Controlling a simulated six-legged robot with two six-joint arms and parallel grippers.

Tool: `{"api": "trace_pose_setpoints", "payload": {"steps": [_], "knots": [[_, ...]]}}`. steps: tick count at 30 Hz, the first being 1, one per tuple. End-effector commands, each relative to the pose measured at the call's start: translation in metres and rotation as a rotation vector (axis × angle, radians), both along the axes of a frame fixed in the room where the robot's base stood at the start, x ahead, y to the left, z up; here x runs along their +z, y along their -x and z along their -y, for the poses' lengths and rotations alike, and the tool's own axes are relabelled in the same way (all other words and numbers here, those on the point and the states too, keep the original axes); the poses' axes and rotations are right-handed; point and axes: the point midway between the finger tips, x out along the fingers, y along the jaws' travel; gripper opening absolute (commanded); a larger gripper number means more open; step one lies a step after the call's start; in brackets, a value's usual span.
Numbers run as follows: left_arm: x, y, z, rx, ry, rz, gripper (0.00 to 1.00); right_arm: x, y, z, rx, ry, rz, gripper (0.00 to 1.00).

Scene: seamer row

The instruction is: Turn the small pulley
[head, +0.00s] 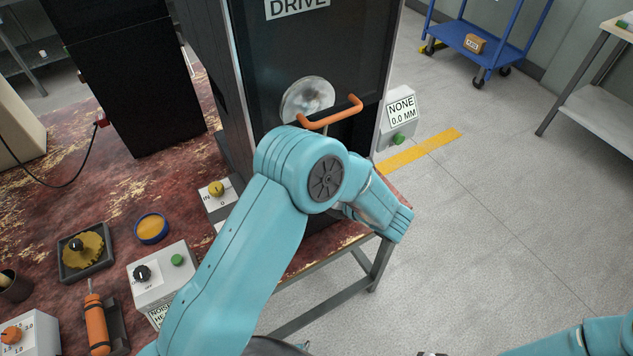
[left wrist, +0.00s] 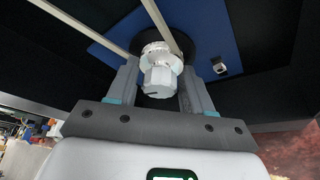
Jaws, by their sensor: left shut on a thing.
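The small pulley (left wrist: 160,72) shows in the left wrist view as a pale, ridged metal piece with a faceted front end. My left gripper (left wrist: 158,66) has one finger on each side of it and is shut on it. Two thin beige belt or cord runs (left wrist: 158,18) extend up from around the pulley, and a dark round part and a blue plate (left wrist: 205,28) lie behind it. In the head view my left arm reaches to the black DRIVE cabinet (head: 350,60); its gripper and the pulley are hidden there.
An orange handle (head: 333,114) and a round metal disc (head: 300,92) are on the cabinet front. Control boxes, including one with a green button (head: 177,260), sit on the worn red table (head: 110,185).

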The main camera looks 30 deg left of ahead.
Motion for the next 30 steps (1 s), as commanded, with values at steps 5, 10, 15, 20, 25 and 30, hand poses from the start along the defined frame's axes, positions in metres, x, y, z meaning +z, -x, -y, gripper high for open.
{"api": "trace_pose_setpoints", "payload": {"steps": [5,10,15,20,25,30], "knots": [[0.001,0.000,0.000,0.001,-0.002,0.002,0.20,0.000,0.000,0.000,0.000,0.000,0.000,0.43],[0.001,0.000,0.000,0.000,-0.001,0.002,0.61,0.000,0.000,0.000,0.000,0.000,0.000,0.43],[0.000,0.000,0.000,0.000,0.000,0.002,0.61,0.000,0.000,0.000,0.000,0.000,0.000,0.43],[0.002,0.001,0.008,-0.003,0.000,0.004,0.61,-0.002,0.000,0.000,0.000,0.000,0.000,0.43],[0.010,0.009,0.041,-0.006,0.000,0.005,0.61,-0.009,0.000,0.000,0.000,0.000,0.000,0.43],[0.022,0.020,0.085,-0.006,0.000,0.006,0.61,-0.016,0.000,0.000,0.000,0.000,0.000,0.43]]}}
